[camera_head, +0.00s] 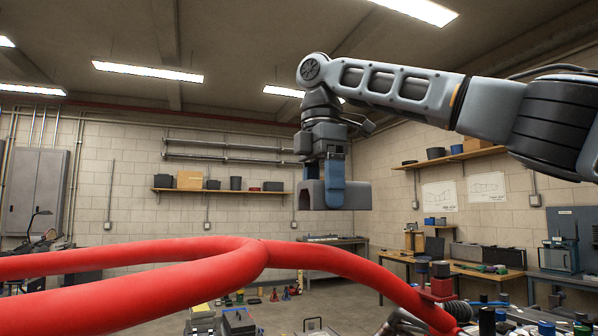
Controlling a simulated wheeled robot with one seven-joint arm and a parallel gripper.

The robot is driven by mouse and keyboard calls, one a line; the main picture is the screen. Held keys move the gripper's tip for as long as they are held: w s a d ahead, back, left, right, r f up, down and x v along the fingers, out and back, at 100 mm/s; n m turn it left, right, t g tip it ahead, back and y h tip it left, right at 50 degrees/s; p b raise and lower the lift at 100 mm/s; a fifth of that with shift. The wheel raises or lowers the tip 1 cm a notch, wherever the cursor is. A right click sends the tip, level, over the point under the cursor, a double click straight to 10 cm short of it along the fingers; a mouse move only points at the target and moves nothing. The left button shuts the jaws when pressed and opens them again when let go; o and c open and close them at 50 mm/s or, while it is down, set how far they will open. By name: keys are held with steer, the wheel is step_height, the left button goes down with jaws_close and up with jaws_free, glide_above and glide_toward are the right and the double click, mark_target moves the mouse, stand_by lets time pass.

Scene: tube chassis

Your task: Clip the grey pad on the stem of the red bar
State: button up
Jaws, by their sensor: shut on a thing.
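The red bar (130,295) is a thick tube that fills the lower part of the view. Its two branches on the left join near the middle, and a single stem (345,265) runs on to the lower right. My gripper (335,190) points down and is shut on the grey pad (360,195).
A wooden workbench (467,272) with bins stands at the right. Hoses and engine-like parts (487,320) crowd the lower right, by the stem's low end. A wall shelf (225,192) with boxes hangs at the back. The space around the pad looks clear.

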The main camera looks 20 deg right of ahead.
mark_target(305, 190)
steer(key=a+r, duration=0.1)
steer(key=w+a+r, duration=0.1)
steer(key=shift+w+a, duration=0.2)
steer(key=shift+a, duration=0.1)
steer(key=shift+f, duration=2.15)
step_height(305, 190, down, 3)
steer(key=shift+b, duration=1.15)
steer(key=shift+f, duration=1.05)
steer(key=o, duration=0.9)
steer(key=shift+o, duration=0.2)
